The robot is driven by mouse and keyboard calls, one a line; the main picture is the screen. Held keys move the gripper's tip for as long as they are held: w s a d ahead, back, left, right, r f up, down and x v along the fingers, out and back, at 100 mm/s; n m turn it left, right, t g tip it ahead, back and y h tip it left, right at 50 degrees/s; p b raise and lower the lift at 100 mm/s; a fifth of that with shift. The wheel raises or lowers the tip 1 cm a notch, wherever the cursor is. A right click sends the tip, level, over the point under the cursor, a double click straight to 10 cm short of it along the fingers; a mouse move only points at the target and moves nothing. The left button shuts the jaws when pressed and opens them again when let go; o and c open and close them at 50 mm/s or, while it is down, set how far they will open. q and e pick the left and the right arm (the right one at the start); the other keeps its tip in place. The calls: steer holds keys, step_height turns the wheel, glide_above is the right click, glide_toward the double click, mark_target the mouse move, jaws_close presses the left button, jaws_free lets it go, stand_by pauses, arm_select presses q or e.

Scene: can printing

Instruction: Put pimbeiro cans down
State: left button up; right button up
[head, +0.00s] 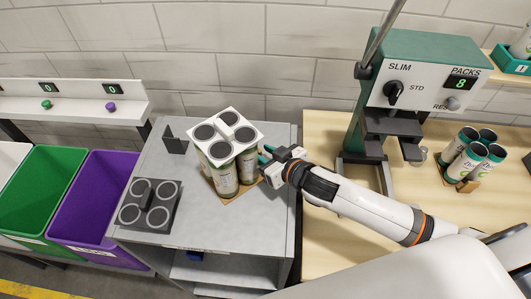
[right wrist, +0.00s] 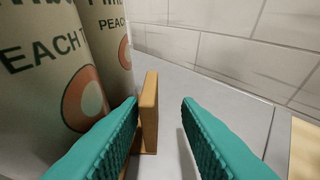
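The pimbeiro cans (head: 222,178) stand upright as a pack on a brown tray (head: 252,188) on the grey cart, under a white top piece (head: 229,131) with dark round discs. In the right wrist view, pale cans (right wrist: 45,70) with "PEACH" lettering and a peach picture fill the left side. My right gripper (head: 266,155) is just right of the pack. Its teal fingers (right wrist: 160,104) are open, with the tray's tan upright piece (right wrist: 149,112) between them, nearer the left finger. A clear gap shows to the right finger. My left gripper is not in view.
A dark holder (head: 150,204) with round discs lies on the grey cart (head: 188,150), left of the pack. Green (head: 42,190) and purple (head: 100,200) bins stand further left. A green printing machine (head: 425,85) and another can pack (head: 472,157) stand on the wooden table at right.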

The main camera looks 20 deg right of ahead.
steer(key=b+v, duration=0.2)
steer(key=v, duration=0.9)
steer(key=shift+f+b, duration=0.1)
steer(key=shift+b, duration=0.25)
steer(key=shift+s+d+r, duration=0.2)
steer(key=shift+s+r, duration=0.2)
steer(key=shift+s, duration=0.05)
